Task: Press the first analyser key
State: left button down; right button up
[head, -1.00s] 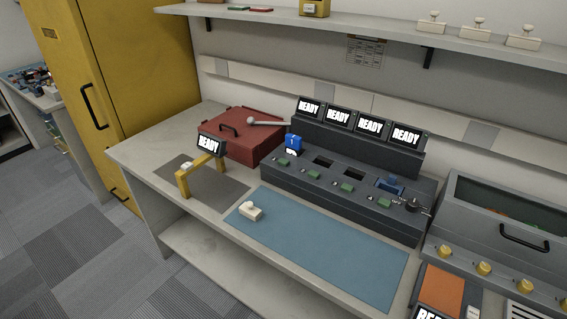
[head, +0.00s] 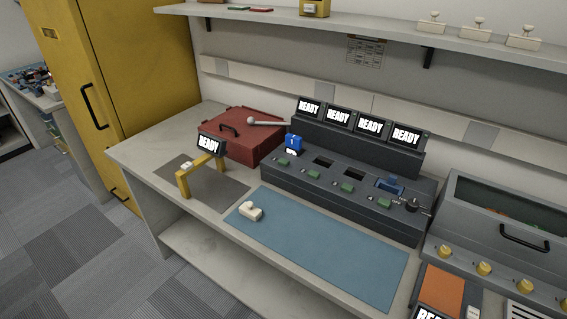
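The dark grey analyser (head: 330,195) stands on the bench against the wall. Its four small screens, the leftmost at the left end (head: 309,108), all read READY. A row of green keys runs along its front; the leftmost key (head: 282,162) is at the left end, below a blue item (head: 294,143) standing in the first slot. The second (head: 323,162) and third slots look empty. A blue piece (head: 389,185) is at the rightmost slot. A dark knob (head: 412,205) is at the right end. Neither of my grippers is in view.
A blue mat (head: 320,245) in front holds one small white piece (head: 251,211). A yellow frame with a READY screen (head: 209,147) and a red box (head: 240,135) stand left. A grey lidded machine (head: 500,235) stands right. A shelf (head: 370,28) overhangs the bench.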

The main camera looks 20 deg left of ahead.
aim_at(285, 162)
jog(key=z, duration=3.6)
jog(key=k, duration=1.5)
jog(key=u, duration=2)
